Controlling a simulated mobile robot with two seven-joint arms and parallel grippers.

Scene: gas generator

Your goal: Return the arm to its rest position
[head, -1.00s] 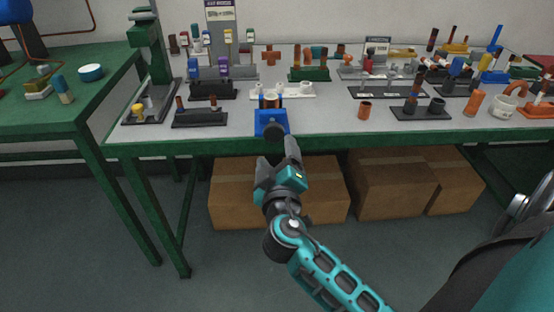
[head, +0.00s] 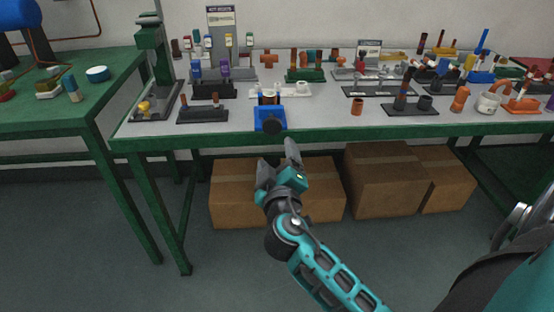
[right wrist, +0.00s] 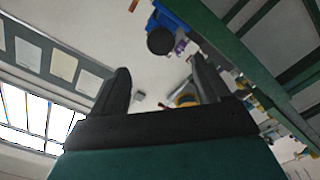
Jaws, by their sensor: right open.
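My right gripper (head: 278,165) is open and empty in the head view, in front of the workbench's near edge and below its top. Its two dark fingers point up and toward the bench. In the right wrist view the open fingers (right wrist: 160,90) show with nothing between them close up. A blue block-like fixture with a dark round knob (head: 270,119) stands at the bench's front edge, just beyond the fingertips and apart from them. The same blue fixture (right wrist: 177,20) shows at the top of the right wrist view. My left gripper is not in view.
The grey-topped workbench (head: 330,122) carries several racks and fittings, including a loose copper-coloured piece (head: 356,107). A green table (head: 40,118) stands at left. Cardboard boxes (head: 385,190) sit under the bench. The floor before the bench is clear at left.

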